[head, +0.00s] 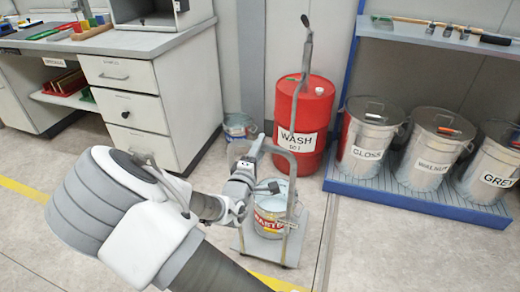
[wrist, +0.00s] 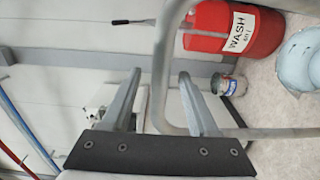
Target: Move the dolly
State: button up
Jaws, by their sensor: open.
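The dolly (head: 262,252) is a low, light grey platform on the floor with a bent grey tube handle (head: 293,175) standing up from it. A white bucket with a red and yellow label (head: 268,222) stands on the platform. My gripper (head: 262,168) is at the upper part of the handle. In the wrist view my gripper (wrist: 160,85) is open, its two grey fingers wide apart. The bent handle tube (wrist: 158,90) passes through the space between them in the picture. I cannot tell whether a finger touches it. My arm hides part of the platform's left side.
A red WASH drum (head: 305,115) stands behind the dolly, with a small can (head: 238,126) left of it. Lidded bins stand on a blue rack (head: 420,200) at right. A drawer desk (head: 130,72) is at left. Floor right of the dolly is clear.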

jog(key=shift+x, duration=0.8)
grip_shut()
dwell(0.9)
